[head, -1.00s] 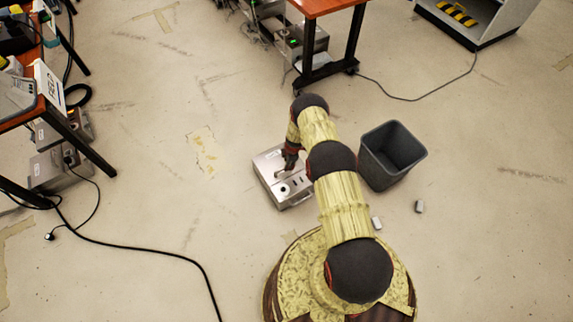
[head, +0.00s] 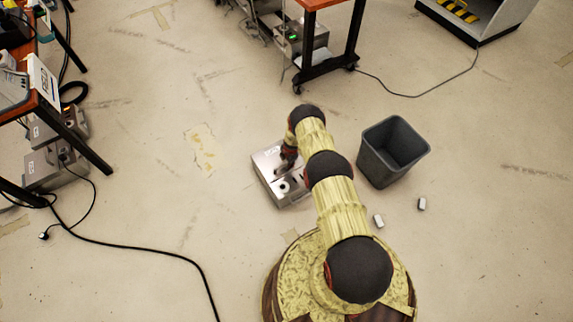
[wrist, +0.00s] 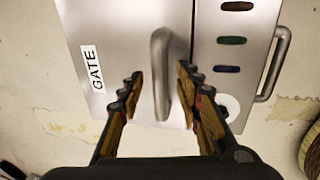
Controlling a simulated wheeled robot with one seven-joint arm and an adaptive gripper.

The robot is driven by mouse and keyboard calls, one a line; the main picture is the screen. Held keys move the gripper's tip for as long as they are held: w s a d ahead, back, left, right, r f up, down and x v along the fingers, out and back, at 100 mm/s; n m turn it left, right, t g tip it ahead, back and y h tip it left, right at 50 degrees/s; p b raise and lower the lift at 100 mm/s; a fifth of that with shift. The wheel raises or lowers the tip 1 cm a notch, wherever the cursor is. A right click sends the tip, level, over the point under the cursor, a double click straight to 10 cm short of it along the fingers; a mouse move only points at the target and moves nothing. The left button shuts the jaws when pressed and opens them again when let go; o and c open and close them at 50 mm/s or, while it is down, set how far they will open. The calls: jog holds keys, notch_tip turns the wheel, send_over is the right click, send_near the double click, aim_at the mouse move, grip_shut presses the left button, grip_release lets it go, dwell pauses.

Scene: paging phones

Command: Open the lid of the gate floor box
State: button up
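The gate floor box (head: 263,163) is a silver metal box on the floor, left of my arm in the head view. In the wrist view a white "GATE" label (wrist: 92,69) marks its lid (wrist: 120,35), which lies shut. A raised bar handle (wrist: 160,75) stands on the lid. My gripper (wrist: 160,78) is open, with one finger on each side of this handle and gaps to both. In the head view my gripper (head: 284,166) is over the box, partly hidden by my arm.
A second handle (wrist: 274,65) is at the box's right side, past several coloured slots. A dark bin (head: 395,152) stands right of my arm, with two small grey blocks (head: 378,220) (head: 422,203) nearby. A black cable (head: 140,247) runs along the floor at left.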

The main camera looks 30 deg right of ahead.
jog(key=shift+c, duration=1)
grip_shut()
